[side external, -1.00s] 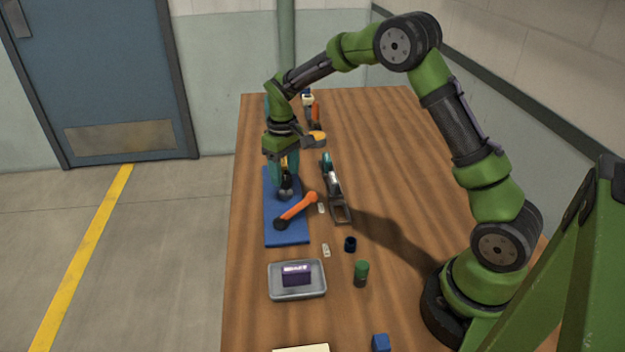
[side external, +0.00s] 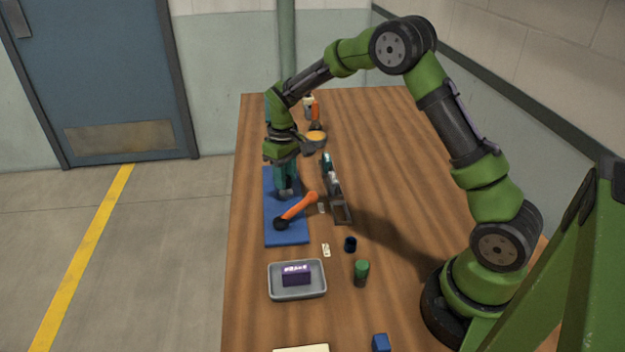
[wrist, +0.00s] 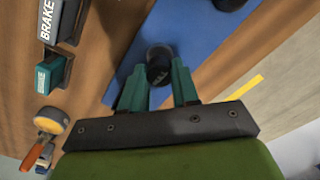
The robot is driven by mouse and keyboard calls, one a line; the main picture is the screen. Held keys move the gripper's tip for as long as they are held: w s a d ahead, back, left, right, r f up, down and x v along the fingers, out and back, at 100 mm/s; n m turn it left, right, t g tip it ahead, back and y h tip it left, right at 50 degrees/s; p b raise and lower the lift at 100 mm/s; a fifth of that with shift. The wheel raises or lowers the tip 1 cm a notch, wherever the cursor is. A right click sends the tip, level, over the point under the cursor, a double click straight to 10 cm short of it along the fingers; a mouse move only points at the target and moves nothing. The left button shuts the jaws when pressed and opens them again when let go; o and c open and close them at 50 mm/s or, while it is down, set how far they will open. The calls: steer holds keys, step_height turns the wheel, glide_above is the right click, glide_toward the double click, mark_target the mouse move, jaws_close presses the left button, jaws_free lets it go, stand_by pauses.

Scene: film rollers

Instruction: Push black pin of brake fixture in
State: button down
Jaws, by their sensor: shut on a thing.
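A blue base plate (side external: 287,237) lies lengthwise on the table, with an orange lever (side external: 298,207) angled across it. My gripper (side external: 285,190) points down over the plate behind the lever. In the wrist view, my gripper's teal fingers (wrist: 160,88) are on either side of a black cylindrical pin (wrist: 158,58) with faint light lettering, and are shut on it. The pin stands over the blue plate, which also shows there (wrist: 185,25); its lower end is hidden. A dark part labelled BRAKE (wrist: 52,20) and a teal part labelled BRAKE (wrist: 53,70) lie to the left, apart from the fingers.
A long grey device (side external: 338,200) stands right of the plate. A round orange-faced gauge (side external: 316,138) stands behind. The table's right side is mostly clear.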

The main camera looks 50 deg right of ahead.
steer(key=shift+f, duration=0.9)
steer(key=c, duration=0.8)
jaws_free()
steer(key=shift+r, duration=0.15)
step_height(320, 180, up, 17)
steer(key=shift+f, duration=0.15)
